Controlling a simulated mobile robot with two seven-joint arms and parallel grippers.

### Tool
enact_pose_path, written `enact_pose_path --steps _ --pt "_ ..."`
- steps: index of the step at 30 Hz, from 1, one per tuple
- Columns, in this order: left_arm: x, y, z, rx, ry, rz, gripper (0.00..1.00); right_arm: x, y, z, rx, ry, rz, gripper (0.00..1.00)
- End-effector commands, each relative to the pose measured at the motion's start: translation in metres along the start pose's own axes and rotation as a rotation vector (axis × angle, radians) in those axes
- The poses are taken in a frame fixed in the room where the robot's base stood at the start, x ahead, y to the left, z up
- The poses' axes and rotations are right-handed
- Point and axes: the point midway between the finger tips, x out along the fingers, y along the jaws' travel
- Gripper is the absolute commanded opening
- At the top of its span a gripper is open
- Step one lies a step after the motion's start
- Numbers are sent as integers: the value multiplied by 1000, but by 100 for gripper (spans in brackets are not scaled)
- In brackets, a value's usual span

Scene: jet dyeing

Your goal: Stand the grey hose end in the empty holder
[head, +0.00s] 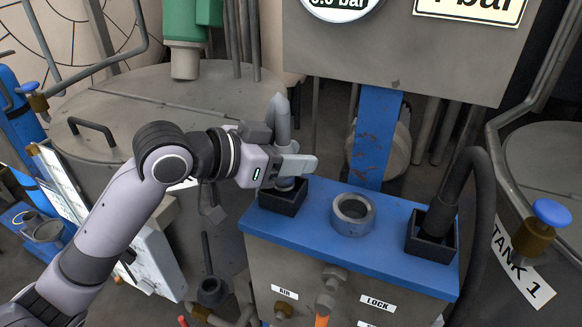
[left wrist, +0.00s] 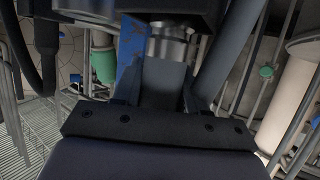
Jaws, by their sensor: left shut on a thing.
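The grey hose end (head: 281,122) stands roughly upright at the left side of the blue-topped stand. My left gripper (head: 297,163) is shut on it from the left. Its lower end, with a bluish band, shows just below the fingers at the mouth of the left black square holder (head: 270,203). I cannot tell whether the tip is inside the holder or just above it. The right black square holder (head: 432,243) has a black hose (head: 478,165) standing in it. In the left wrist view the hose end is not clearly made out. My right gripper is not in view.
The blue stand top (head: 385,205) carries a round metal socket (head: 352,214) between the two holders. Valves and AIR and LOCK labels are on its front. A grey panel with gauges (head: 400,45) hangs behind. Tank 1 (head: 548,170) is at the right.

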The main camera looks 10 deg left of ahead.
Motion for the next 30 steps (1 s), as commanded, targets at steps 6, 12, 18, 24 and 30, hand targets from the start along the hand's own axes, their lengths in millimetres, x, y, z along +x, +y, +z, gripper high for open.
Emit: enact_pose_path --steps 6,12,18,24,30 --pt "8 0 21 1 1 -1 2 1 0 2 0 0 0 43" --pt "8 0 20 1 1 -1 2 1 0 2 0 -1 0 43" --pt "10 0 24 0 -1 0 65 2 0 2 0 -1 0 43" --pt "10 0 24 0 -2 0 68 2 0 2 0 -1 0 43" --pt "7 0 20 1 -1 -1 68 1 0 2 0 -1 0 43"
